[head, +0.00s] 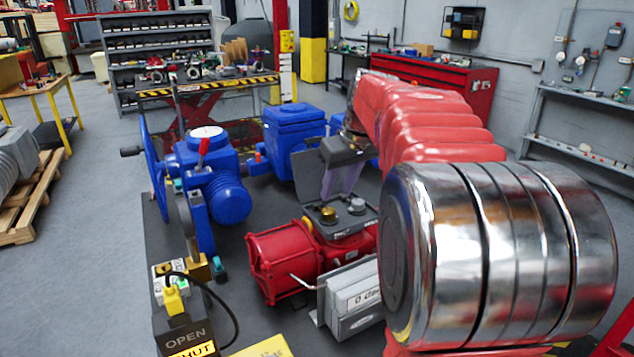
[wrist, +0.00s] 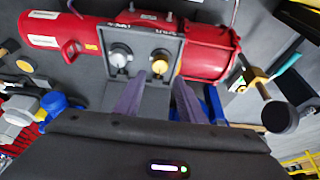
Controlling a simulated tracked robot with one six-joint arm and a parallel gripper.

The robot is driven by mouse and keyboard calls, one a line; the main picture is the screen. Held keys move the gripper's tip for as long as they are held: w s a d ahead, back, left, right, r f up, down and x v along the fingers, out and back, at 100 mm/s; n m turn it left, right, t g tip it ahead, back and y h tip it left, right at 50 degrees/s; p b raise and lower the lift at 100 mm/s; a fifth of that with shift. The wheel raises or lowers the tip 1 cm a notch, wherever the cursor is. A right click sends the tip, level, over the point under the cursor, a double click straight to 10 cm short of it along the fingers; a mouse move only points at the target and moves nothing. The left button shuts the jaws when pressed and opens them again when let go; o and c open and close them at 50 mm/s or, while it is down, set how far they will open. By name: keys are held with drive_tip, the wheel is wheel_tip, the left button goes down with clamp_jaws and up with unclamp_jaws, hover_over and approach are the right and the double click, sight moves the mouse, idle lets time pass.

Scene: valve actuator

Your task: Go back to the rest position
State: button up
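My gripper (wrist: 159,80) is open, with two dark fingers apart and nothing visible between them. In the head view my gripper (head: 337,190) hangs over the red valve actuator (head: 285,262), fingertips pointing down at its control box (head: 350,226). The box carries a yellow knob (head: 328,213) and a grey knob (head: 357,205). In the wrist view the yellow knob (wrist: 160,66) appears between and just beyond the fingertips, and the grey knob (wrist: 120,57) is left of them. The fingertips seem slightly above the knobs; the exact gap is unclear. My red-sleeved arm hides part of the actuator's right side.
A blue actuator (head: 215,175) with a handwheel stands left of my gripper, and another blue unit (head: 295,140) behind. A control box marked OPEN and SHUT (head: 187,335) is at the front left. A red tool cabinet (head: 440,85) stands at the back.

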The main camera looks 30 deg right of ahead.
idle(0.3)
drive_tip(key=f, duration=0.1)
drive_tip(key=s+f+m, duration=0.2)
drive_tip(key=f, duration=0.1)
drive_tip(key=shift+a+g, duration=0.2)
drive_tip(key=shift+g, duration=0.1)
drive_tip(key=s+a+f+n, duration=0.1)
drive_tip(key=s+a+f, duration=0.1)
drive_tip(key=s+a, duration=0.8)
drive_tip(key=s+a+f+n+t, duration=0.1)
drive_tip(key=s+a+f, duration=0.2)
drive_tip(key=s+a, duration=0.7)
drive_tip(key=a, duration=0.5)
drive_tip(key=shift+s+a+f+t, duration=0.15)
drive_tip(key=shift+s+f+t, duration=0.15)
drive_tip(key=shift+s, duration=0.05)
drive_tip(key=shift+c, duration=0.6)
